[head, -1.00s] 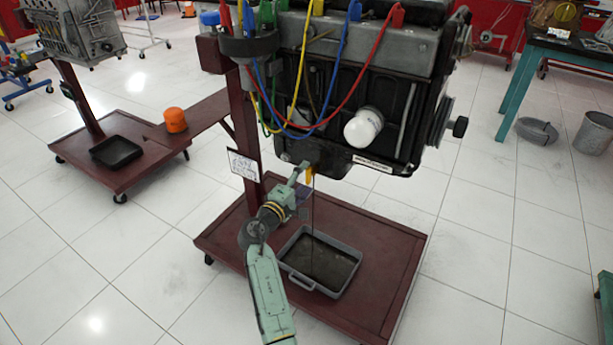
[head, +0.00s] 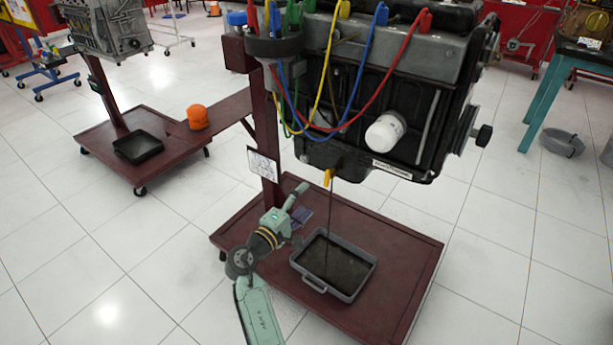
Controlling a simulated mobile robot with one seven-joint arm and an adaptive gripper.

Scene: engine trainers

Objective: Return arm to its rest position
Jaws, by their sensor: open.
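My light green arm (head: 258,310) reaches up from the bottom of the head view. My gripper (head: 301,198) is open and looks empty, above the red base of the engine stand. It is left of and below the yellow drain piece (head: 328,177) under the engine (head: 345,100), with a clear gap between them. A thin dark stream (head: 328,225) runs from beside the yellow piece down into the grey drain pan (head: 300,275). The pan stands on the red stand base (head: 400,262) and holds dark liquid.
A white oil filter (head: 386,131) sticks out of the engine side, with coloured cables above. A second stand at the left carries a black tray (head: 138,148) and an orange filter (head: 197,117). A grey tub (head: 562,142) sits at right. The white floor at left is clear.

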